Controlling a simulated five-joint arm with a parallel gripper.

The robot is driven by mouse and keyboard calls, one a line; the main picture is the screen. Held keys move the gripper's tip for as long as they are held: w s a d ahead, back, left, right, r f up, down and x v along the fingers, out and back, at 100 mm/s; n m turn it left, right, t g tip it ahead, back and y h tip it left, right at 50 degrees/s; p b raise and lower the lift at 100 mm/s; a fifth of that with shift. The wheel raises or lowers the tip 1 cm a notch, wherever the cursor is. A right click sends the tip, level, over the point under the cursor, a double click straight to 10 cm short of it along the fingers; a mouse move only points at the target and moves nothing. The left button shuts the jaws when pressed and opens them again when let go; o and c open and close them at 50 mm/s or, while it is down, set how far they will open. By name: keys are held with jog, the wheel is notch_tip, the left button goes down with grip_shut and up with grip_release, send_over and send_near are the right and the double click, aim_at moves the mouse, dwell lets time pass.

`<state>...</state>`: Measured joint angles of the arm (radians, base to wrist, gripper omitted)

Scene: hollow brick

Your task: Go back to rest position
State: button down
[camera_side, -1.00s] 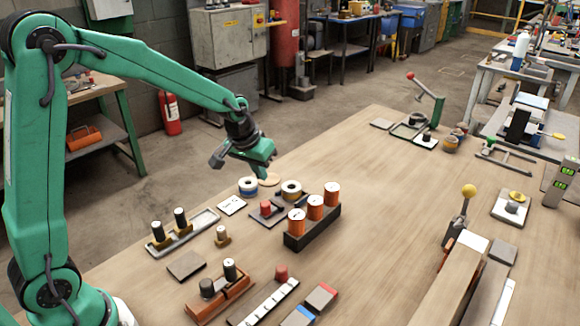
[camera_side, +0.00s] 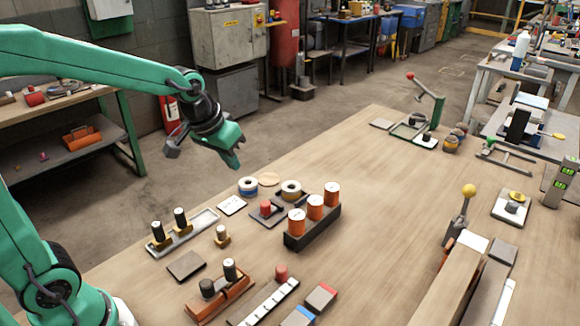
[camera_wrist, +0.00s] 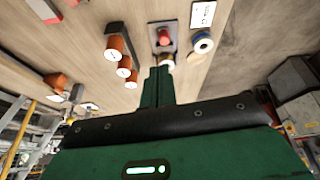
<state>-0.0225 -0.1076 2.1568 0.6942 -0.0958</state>
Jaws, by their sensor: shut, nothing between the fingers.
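My gripper (camera_side: 232,160) is green and hangs in the air off the far left edge of the wooden table (camera_side: 385,190) in the side view. It is shut and empty, apart from everything on the table. In the wrist view its closed fingers (camera_wrist: 158,75) point toward the table, in line with a roll and a red knob. My green arm reaches in from the left above the table's edge.
Near the gripper stand two tape rolls (camera_side: 291,190), a wooden disc (camera_side: 269,179), a red knob on a plate (camera_side: 266,207) and a black rack (camera_side: 313,228) holding orange cylinders. A tray with black-topped pegs (camera_side: 183,234) lies left. The table's middle is clear.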

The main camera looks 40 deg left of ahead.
jog(key=s+r+m+t, duration=0.1)
jog(key=s+r, duration=0.2)
jog(key=s, duration=1.3)
jog(key=shift+d+r, duration=0.2)
jog(key=shift+d, duration=0.25)
